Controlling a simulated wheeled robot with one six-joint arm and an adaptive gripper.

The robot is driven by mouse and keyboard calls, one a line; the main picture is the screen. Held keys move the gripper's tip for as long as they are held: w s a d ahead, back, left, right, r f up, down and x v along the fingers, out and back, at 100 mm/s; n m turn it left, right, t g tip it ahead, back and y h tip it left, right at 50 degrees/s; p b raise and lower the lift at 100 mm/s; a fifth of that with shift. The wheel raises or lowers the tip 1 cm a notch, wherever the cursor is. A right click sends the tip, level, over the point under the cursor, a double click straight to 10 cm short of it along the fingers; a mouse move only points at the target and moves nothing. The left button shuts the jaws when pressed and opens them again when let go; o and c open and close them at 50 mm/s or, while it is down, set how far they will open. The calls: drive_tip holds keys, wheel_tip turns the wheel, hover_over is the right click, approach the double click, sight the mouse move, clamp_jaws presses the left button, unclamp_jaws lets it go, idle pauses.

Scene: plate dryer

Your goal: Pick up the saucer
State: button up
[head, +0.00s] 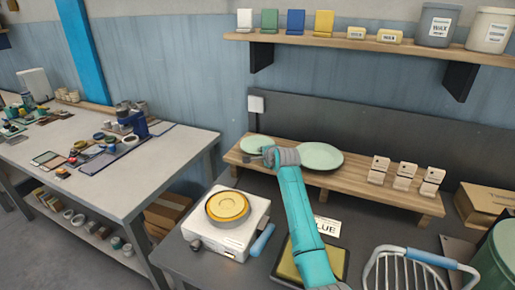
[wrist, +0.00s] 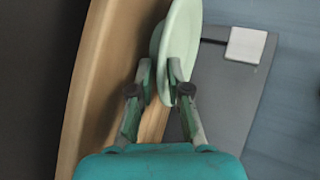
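The saucer (head: 255,143) is pale green and lies at the left end of the wooden rack on the worktable. My gripper (head: 268,154) is at its near right edge in the head view. In the wrist view the saucer (wrist: 181,40) shows nearly edge-on, its rim reaching down between my two fingers (wrist: 162,82). One finger is on each side of the rim. The fingers are fairly close together, but I cannot tell whether both press on it. A larger pale green plate (head: 321,156) lies just right of my gripper on the same rack.
The wooden rack (head: 345,187) also carries several small pale blocks (head: 404,176) at right. In front stand a white appliance with a yellow round top (head: 228,208) and a wire dish rack (head: 408,268). A wall shelf (head: 360,44) with containers hangs above.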

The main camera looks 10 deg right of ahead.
clamp_jaws()
